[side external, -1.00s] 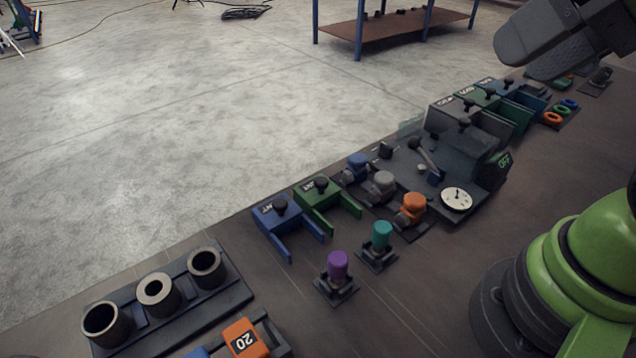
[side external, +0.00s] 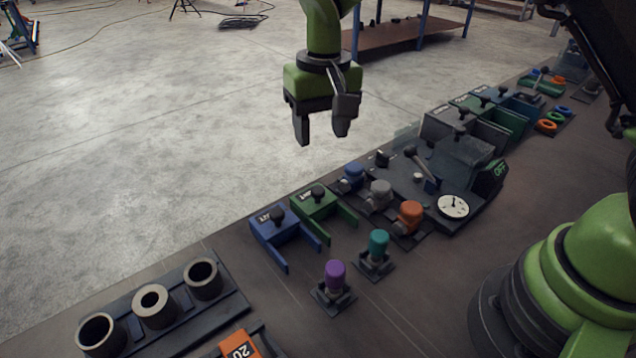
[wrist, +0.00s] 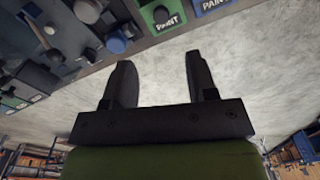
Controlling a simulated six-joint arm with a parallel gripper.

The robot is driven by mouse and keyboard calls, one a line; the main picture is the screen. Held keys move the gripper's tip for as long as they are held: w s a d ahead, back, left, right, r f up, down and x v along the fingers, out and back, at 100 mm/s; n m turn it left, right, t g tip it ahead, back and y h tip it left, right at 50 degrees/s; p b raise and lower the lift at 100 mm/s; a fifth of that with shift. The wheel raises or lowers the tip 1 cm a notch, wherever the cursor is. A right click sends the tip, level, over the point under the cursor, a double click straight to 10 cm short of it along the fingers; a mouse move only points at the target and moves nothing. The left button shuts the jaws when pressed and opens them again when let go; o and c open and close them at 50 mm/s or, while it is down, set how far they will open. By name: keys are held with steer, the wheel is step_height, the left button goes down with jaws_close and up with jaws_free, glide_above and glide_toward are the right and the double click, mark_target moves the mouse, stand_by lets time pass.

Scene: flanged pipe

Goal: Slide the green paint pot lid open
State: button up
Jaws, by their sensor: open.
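The green paint pot lid (side external: 313,203) has a black knob (side external: 318,193) on top. It sits at the back end of a green holder whose side walls reach forward to the right, beside a blue one. In the wrist view the green paint lid (wrist: 166,16) shows at the top edge, lettered PAINT. My gripper (side external: 322,138) hangs above and behind the green lid in the side view, fingers pointing down, apart and with nothing between them. In the wrist view my gripper (wrist: 158,68) is open, with bare floor between the fingers.
The blue paint lid (side external: 274,222) is at the left of the green one. Purple (side external: 335,275) and teal (side external: 378,243) capped items stand in front. Blue, grey and orange (side external: 409,213) knobbed valves stand to the right.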

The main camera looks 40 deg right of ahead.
mark_target(318, 189)
steer(key=f, duration=1.1)
steer(key=shift+w+a+f, duration=0.15)
steer(key=shift+w+f, duration=0.05)
steer(key=shift+f, duration=0.05)
